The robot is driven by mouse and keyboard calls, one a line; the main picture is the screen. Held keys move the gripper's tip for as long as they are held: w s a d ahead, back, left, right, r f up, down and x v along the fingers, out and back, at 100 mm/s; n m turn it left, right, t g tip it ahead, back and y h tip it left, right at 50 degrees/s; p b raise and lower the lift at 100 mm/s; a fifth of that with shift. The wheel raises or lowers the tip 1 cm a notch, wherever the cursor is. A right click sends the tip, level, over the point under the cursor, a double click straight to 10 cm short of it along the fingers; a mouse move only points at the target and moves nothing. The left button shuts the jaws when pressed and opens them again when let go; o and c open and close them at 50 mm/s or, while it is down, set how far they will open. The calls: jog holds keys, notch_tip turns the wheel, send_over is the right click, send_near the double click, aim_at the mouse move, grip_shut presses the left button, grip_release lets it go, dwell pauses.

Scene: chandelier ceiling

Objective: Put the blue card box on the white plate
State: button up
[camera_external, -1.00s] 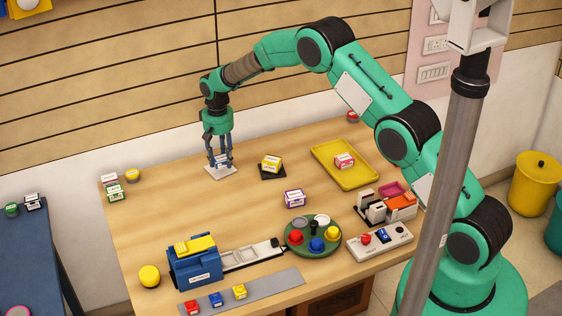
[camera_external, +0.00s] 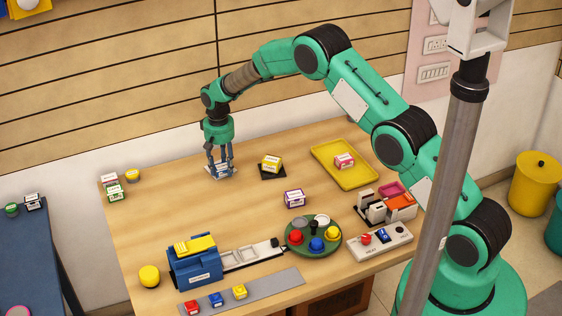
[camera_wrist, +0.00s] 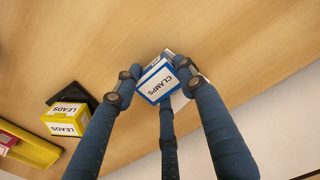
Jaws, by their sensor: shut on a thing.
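The blue card box is a blue and white box labelled CLAMPS (camera_wrist: 158,82). It sits between the fingers of my gripper (camera_wrist: 155,85) in the wrist view. In the external view, my gripper (camera_external: 221,168) points straight down at the back of the table, shut on the box (camera_external: 221,169). The white plate (camera_external: 214,176) lies flat directly beneath it, mostly covered by the box and fingers. The box is very low over the plate; I cannot tell whether they touch.
A yellow LEADS box (camera_external: 271,162) on a black plate stands just right of my gripper. A yellow tray (camera_external: 352,181) with a red box is farther right. A purple box (camera_external: 295,198) stands in front. The table left of my gripper is mostly clear.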

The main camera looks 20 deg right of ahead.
aim_at(222, 166)
jog(key=o, duration=1.2)
jog(key=shift+f, duration=0.1)
jog(key=shift+c, duration=0.2)
notch_tip(222, 166, up, 12)
jog(key=p, duration=0.1)
jog(key=shift+p, duration=0.4)
jog(key=shift+r, duration=0.25)
